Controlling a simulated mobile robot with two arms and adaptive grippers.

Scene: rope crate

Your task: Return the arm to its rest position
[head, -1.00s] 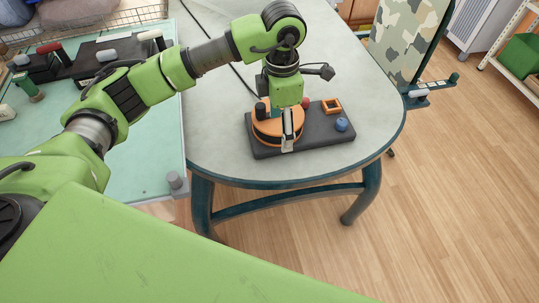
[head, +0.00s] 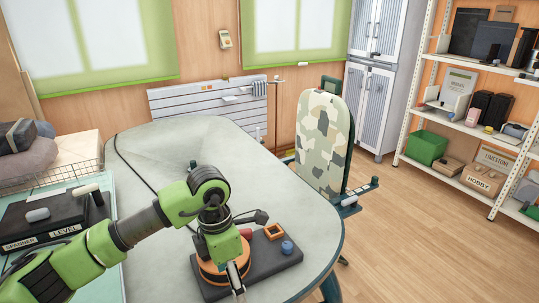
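My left arm comes in from the left in the head view. Its gripper (head: 237,277) points down over the orange round piece (head: 210,272) on a dark board (head: 262,276). The board lies on the grey table (head: 296,193) near its front edge. The fingers are small and partly hidden by the wrist, so I cannot tell whether they are open or shut, or whether they touch the orange piece. My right gripper is not in view.
An orange square frame (head: 274,232) and a blue knob (head: 287,247) sit on the board beside the gripper. A camouflage ironing board (head: 322,135) stands behind the table. A shelf rack (head: 437,117) is at the right. Wooden floor (head: 415,240) is clear at the right.

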